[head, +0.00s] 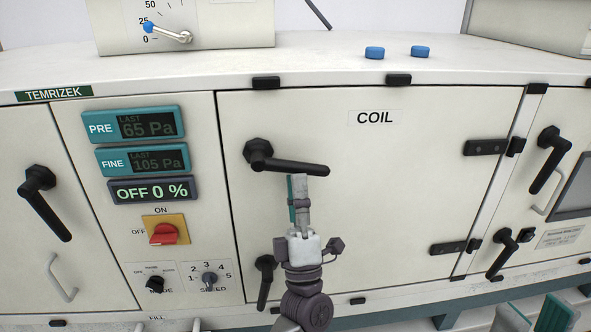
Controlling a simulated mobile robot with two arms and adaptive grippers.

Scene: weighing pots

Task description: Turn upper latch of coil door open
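The coil door (400,210) is a white panel labelled COIL and sits closed in the cabinet front. Its upper latch (290,163) is a black lever near the door's upper left, pointing right and slightly down from its pivot. My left gripper (298,182) points up, with its fingertips just below the middle of the lever. One finger hides the other, so its opening and any contact are unclear. The lower latch (265,282) hangs downward, partly beside my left gripper. My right gripper (534,316) shows only as two separated teal-padded fingers at the bottom right edge.
A control panel with a red switch (164,234) is left of the door. Black hinges (485,147) are on the door's right side. More latches (550,160) are on the neighbouring doors. The door front right of my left gripper is clear.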

